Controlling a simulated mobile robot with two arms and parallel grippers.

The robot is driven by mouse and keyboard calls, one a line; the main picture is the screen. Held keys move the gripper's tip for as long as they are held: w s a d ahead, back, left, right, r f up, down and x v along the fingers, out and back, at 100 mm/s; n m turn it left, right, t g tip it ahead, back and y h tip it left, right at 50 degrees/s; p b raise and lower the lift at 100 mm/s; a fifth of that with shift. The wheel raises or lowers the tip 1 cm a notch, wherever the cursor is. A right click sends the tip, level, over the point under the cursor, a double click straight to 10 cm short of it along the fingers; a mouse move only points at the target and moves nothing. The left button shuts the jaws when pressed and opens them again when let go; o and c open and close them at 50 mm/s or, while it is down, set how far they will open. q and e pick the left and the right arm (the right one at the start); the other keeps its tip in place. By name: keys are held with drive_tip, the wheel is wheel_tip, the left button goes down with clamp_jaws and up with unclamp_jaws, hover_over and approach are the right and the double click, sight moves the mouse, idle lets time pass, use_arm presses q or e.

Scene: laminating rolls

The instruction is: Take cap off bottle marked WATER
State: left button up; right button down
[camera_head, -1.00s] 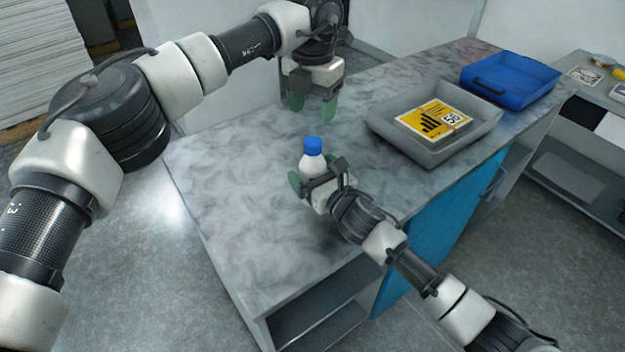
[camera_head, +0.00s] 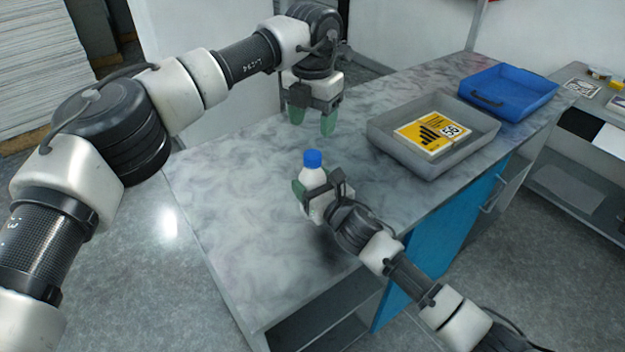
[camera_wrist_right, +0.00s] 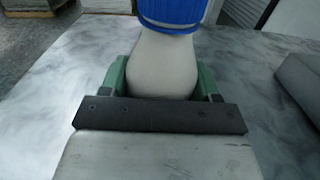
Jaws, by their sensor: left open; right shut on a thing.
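A white bottle (camera_head: 313,178) with a blue cap (camera_head: 312,158) is held upright near the middle of the marbled counter. In the right wrist view the bottle's white body (camera_wrist_right: 162,66) stands between the green fingers, with the ribbed blue cap (camera_wrist_right: 172,12) above it. No label shows on the visible side. My right gripper (camera_head: 310,192) is shut around the bottle's body, below the cap. My left gripper (camera_head: 312,122) is open and empty, pointing down above the counter behind the bottle and apart from the cap. Whether the bottle touches the counter is hard to tell.
A grey tray (camera_head: 385,143) with a yellow-and-white pack (camera_head: 432,134) lies right of the bottle on the counter (camera_head: 240,215). A blue tray (camera_head: 535,98) stands further back. The counter's left part is clear. A side shelf (camera_head: 590,150) stands at the right.

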sight(312, 154)
use_arm(q)
drive_tip(key=m, duration=0.3)
drive_tip(key=shift+m, duration=0.3)
drive_tip(key=m, duration=0.3)
drive_tip(key=shift+m, duration=0.4)
drive_tip(key=m, duration=2.3)
drive_tip(key=shift+f+m, duration=0.3)
drive_tip(key=shift+m, duration=0.2)
wheel_tip(312, 154, down, 7)
drive_tip(key=shift+f, duration=0.2)
